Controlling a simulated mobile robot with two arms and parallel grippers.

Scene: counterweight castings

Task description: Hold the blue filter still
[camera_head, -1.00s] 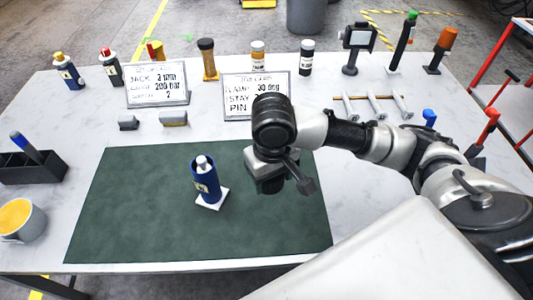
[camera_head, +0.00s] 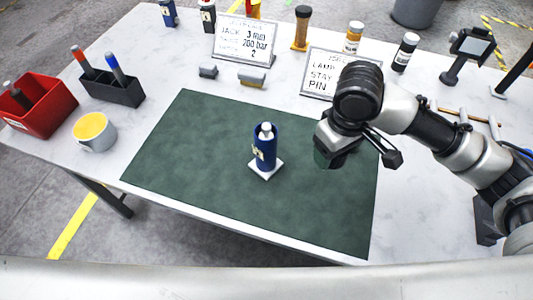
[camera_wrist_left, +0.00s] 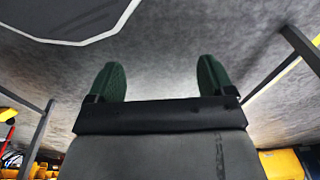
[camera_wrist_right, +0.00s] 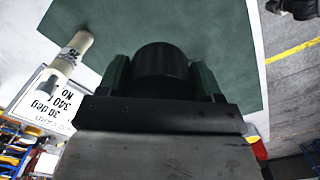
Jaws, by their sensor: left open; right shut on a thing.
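The blue filter (camera_head: 266,150) is a blue cylinder with a pale top and a small label. It stands upright on a white square plate (camera_head: 266,170) on the dark green mat (camera_head: 200,150). My right gripper (camera_head: 335,155) is over the right part of the mat, apart from the filter and to its right. In the right wrist view, its green fingers (camera_wrist_right: 160,72) are shut on a black round thing (camera_wrist_right: 160,62), which I cannot identify. My left gripper (camera_wrist_left: 161,75) shows only in the left wrist view, open and empty over grey floor.
A grey cup (camera_head: 94,131), a black pen holder (camera_head: 112,90) and a red bin (camera_head: 40,105) stand at the left. Two sign cards (camera_head: 244,42) (camera_head: 328,72) and several bottles stand behind the mat. The mat left of the filter is clear.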

